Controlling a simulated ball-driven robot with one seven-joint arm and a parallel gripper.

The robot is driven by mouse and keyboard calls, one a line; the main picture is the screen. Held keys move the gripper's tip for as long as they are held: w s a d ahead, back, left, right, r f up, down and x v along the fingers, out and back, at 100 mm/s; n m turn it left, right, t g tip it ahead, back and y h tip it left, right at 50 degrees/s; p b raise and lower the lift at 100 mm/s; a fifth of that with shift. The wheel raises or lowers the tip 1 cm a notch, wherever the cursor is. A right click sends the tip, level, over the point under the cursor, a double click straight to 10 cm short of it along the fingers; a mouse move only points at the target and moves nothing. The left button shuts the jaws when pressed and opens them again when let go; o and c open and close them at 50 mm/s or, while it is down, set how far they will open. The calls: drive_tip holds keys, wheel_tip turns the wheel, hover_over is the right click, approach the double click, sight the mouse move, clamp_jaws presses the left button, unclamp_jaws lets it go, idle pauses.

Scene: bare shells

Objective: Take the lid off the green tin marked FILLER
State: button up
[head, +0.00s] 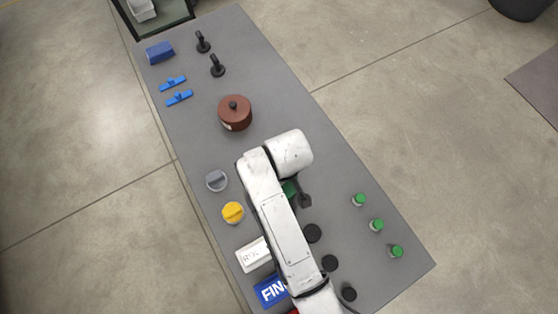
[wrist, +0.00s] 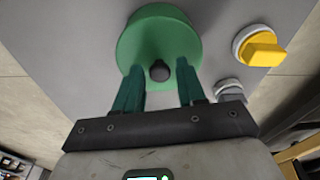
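The green tin (wrist: 140,40) is round with a dark knob (wrist: 159,71) in the middle of its lid, seen from above in the wrist view. My gripper (wrist: 160,66) is open, with its two green fingers on either side of the knob and a gap showing at each side. I cannot tell how far the fingertips are above the lid. In the head view only a small green patch of the tin (head: 289,187) shows beside my white arm, which hides the rest. No FILLER marking is readable in either view.
A reddish-brown lidded pot (head: 235,115) stands farther up the grey table (head: 290,110). A grey knob (head: 216,181) and a yellow knob (head: 233,212) lie left of my arm. Several black round pieces and green-topped pieces (head: 376,225) stand to the right. The table's upper right is clear.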

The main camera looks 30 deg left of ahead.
clamp_jaws()
drive_tip(key=shift+r, duration=0.1)
